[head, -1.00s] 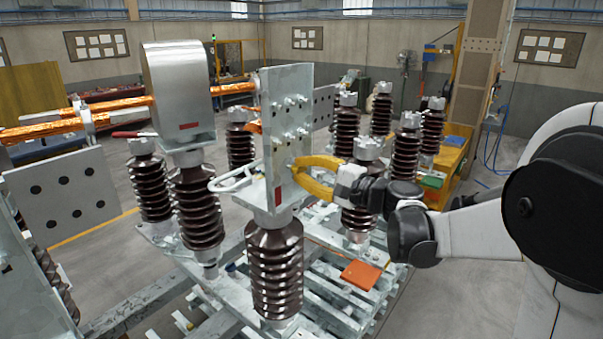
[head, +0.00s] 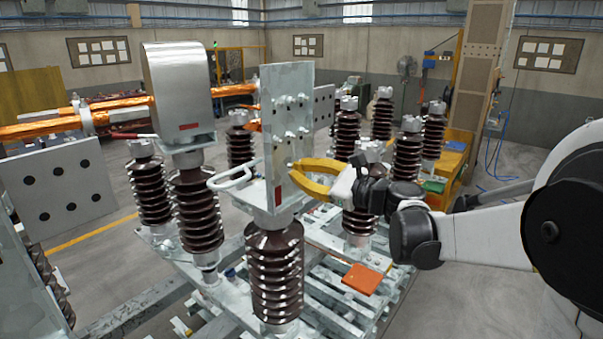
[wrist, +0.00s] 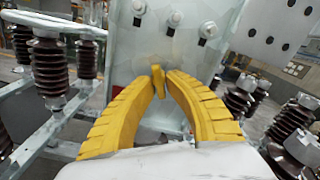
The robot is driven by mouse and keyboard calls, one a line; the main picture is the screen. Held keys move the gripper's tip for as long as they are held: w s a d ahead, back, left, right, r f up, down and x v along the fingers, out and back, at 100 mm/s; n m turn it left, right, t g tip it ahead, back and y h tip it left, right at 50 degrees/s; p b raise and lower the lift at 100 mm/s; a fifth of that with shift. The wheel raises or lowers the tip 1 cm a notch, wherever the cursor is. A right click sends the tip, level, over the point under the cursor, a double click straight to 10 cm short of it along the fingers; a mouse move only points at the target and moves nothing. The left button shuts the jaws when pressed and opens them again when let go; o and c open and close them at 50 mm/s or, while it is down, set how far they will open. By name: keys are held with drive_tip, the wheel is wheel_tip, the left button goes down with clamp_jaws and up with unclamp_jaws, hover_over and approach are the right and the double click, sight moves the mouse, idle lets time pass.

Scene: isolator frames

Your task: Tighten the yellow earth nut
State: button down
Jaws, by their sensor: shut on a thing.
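The yellow earth nut (wrist: 157,80) is small and wing-like in the wrist view. It sits at the face of the upright grey metal plate (wrist: 170,45), below a row of bolts. My gripper (wrist: 160,84) has two curved yellow ribbed fingers, and their tips are shut on the nut from both sides. In the head view my gripper (head: 293,174) reaches in from the right to the lower part of the same plate (head: 287,115). The nut cannot be told apart from the fingertips there.
The plate stands on a brown ribbed insulator (head: 275,270). More insulators (head: 408,155) stand behind and to the right. A white bent handle (head: 232,178) is left of the plate. An orange block (head: 362,278) lies below my gripper on the slatted frame.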

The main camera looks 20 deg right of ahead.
drive_tip(key=shift+a+m, duration=0.1)
drive_tip(key=shift+m, duration=1.5)
drive_tip(key=c, duration=1.4)
unclamp_jaws()
drive_tip(key=shift+s, duration=0.1)
drive_tip(key=v, duration=1.2)
